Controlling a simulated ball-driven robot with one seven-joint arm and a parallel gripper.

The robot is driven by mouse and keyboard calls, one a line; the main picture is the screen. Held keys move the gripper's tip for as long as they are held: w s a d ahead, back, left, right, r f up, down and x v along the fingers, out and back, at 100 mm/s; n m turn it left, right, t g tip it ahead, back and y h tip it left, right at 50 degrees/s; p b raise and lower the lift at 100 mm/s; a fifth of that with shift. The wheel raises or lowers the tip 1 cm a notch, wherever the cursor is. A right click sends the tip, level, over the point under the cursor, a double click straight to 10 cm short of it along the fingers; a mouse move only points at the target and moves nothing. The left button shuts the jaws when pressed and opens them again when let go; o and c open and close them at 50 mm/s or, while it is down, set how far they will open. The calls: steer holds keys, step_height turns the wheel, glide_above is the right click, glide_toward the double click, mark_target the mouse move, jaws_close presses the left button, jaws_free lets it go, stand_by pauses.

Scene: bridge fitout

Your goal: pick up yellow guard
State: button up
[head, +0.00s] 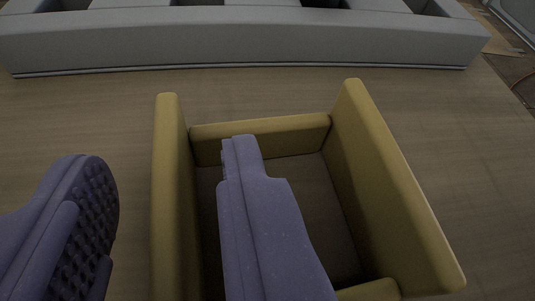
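The yellow guard (395,195) is an open box-like frame with raised side walls, lying on a wooden surface in the middle of the head view. The wood shows through its open middle. My gripper (170,190) is open, with its two purple fingers wide apart. The right finger reaches into the guard's opening, and the left finger is outside, to the left. The guard's left wall stands between the two fingers, with gaps visible on both sides. The near part of the guard is partly hidden by the right finger and cut off by the frame edge.
A long grey tray (240,42) with several compartments lies across the back of the wooden surface (90,115). The wood is clear to the left of the guard and between it and the tray. The surface's edge runs along the right.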

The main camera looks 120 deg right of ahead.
steer(key=shift+c, duration=0.4)
jaws_close()
step_height(320, 180, up, 10)
steer(key=p, duration=0.4)
